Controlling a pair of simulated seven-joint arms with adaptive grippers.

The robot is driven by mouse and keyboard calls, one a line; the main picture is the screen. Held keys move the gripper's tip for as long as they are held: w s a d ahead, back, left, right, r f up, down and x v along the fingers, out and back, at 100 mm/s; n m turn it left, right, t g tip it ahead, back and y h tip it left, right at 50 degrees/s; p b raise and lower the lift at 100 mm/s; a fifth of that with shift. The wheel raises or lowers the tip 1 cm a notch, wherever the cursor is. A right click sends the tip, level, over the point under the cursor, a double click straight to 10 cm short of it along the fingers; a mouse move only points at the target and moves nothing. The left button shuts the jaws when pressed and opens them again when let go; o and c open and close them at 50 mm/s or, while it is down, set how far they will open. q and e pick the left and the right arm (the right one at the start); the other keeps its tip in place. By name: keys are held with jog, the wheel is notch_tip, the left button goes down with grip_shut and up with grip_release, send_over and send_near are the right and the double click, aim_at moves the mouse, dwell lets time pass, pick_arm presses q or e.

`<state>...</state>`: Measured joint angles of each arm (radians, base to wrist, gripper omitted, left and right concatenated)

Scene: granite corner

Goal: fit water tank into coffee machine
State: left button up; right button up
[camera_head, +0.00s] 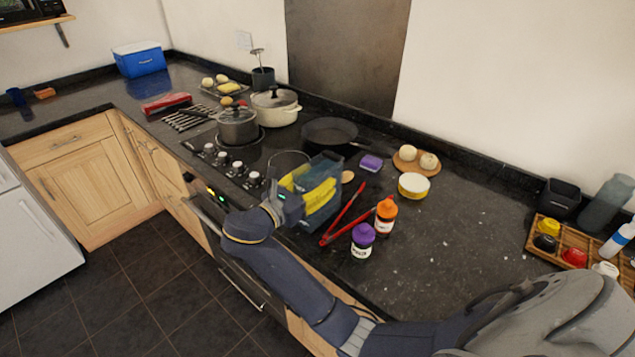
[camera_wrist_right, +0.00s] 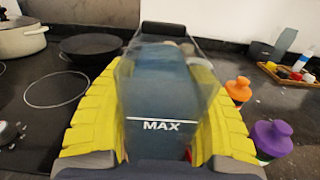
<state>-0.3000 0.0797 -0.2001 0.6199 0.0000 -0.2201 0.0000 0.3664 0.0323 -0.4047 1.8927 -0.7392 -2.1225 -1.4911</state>
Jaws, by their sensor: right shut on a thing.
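The water tank (camera_head: 325,163) is a see-through blue-grey box. My right gripper (camera_head: 314,189) is shut on it, with yellow finger pads on two opposite sides. It is held over the counter by the hob's right side; in the head view I cannot tell its height above the counter. In the right wrist view the tank (camera_wrist_right: 165,95) fills the middle, with a white line and "MAX" facing the camera, between the yellow fingers of the right gripper (camera_wrist_right: 160,72). No coffee machine can be made out in either view. My left gripper is not in view.
A black pan (camera_head: 329,130) is behind. A wooden capsule tray (camera_head: 541,250) is far right. The counter between (camera_head: 470,215) is clear.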

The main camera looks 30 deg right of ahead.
aim_at(301, 195)
jog(key=shift+f, duration=0.4)
jog(key=o, duration=1.5)
jog(key=v, duration=0.6)
jog(key=shift+a, duration=0.1)
jog(key=shift+o, duration=0.9)
jog(key=shift+s+a, duration=0.25)
jog(key=shift+a, duration=0.4)
